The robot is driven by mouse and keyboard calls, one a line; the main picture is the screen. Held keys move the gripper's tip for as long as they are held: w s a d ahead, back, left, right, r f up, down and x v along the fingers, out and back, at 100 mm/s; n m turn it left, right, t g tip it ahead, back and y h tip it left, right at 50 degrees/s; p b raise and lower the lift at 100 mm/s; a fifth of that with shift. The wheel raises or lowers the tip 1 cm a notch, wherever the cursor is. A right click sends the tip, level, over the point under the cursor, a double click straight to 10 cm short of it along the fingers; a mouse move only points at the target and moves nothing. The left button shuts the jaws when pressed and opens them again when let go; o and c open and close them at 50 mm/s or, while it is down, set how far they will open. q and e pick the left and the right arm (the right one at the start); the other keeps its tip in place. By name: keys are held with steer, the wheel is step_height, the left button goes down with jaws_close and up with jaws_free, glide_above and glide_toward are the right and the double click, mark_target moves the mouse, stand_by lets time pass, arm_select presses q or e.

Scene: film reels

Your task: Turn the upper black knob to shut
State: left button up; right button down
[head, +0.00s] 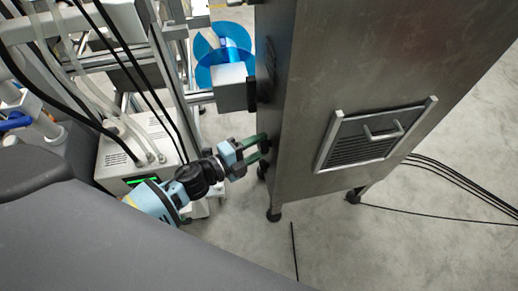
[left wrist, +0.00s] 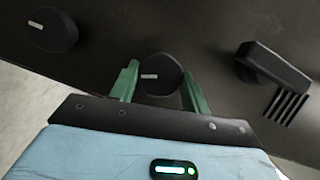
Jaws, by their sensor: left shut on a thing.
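My left gripper (head: 256,150) reaches from the left to the narrow left side of the steel cabinet (head: 330,90). In the left wrist view its two green fingers (left wrist: 158,88) stand on either side of a round black knob (left wrist: 162,72) and are shut on it. This knob carries a short pale mark, lying nearly level in that view. A second black knob (left wrist: 52,30) with a similar mark is at the upper left, apart from the fingers. I cannot tell from these views which knob is the upper one. My right gripper is not in view.
A black lever-like handle (left wrist: 272,62) and dark slots (left wrist: 288,104) are right of the fingers. In the head view, a grey box (head: 232,88) and blue reel (head: 222,52) are above my gripper. A white machine (head: 118,160) with hoses stands left. Cables (head: 450,178) lie on the floor.

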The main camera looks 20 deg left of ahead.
arm_select(q)
steer(key=shift+f+m+t+h+b, duration=0.1)
steer(key=shift+m+t+h+b, duration=0.25)
steer(key=shift+m+b, duration=0.75)
steer(key=shift+f+m+t+h+b, duration=0.15)
steer(key=shift+m+t+b, duration=0.3)
steer(key=shift+m+b, duration=0.65)
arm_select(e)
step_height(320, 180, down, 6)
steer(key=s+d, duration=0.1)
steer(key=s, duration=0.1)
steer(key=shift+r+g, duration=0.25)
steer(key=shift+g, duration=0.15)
arm_select(q)
steer(key=shift+r, duration=0.1)
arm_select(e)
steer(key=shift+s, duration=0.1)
arm_select(q)
steer(key=o, duration=1)
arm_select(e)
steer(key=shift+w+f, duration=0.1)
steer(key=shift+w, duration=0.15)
arm_select(q)
steer(key=shift+r, duration=0.15)
